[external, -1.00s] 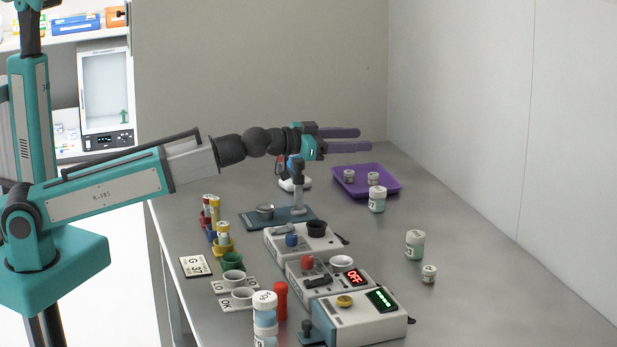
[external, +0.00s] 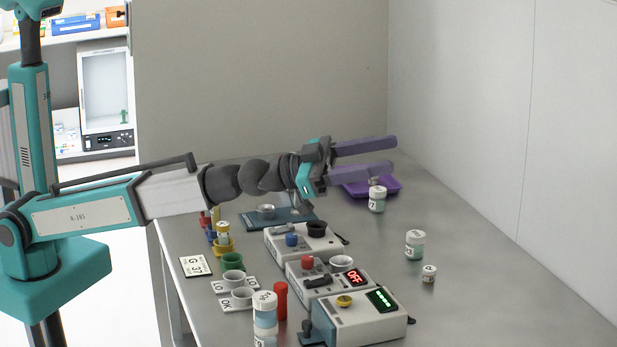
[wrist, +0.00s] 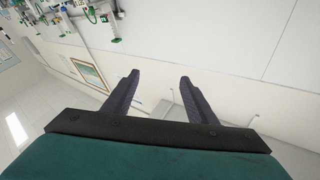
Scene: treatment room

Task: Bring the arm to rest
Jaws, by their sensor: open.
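My gripper (external: 395,154) is open and empty, held in the air above the far part of the grey bench (external: 480,270). Its two long purple-grey fingers point to the right and are clearly apart. In the wrist view, my gripper (wrist: 158,82) shows both fingers spread with nothing between them. Behind them are pale walls and a framed picture (wrist: 90,74), seen at a tilt. My arm reaches out from the left in the external view, over the back left of the bench.
A purple tray (external: 390,189), partly hidden by my gripper, lies below it. A white jar (external: 377,200) stands in front. Box devices (external: 360,325) line the bench middle, with cups and vials to their left. Two jars (external: 415,244) (external: 429,273) stand right. The front right is clear.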

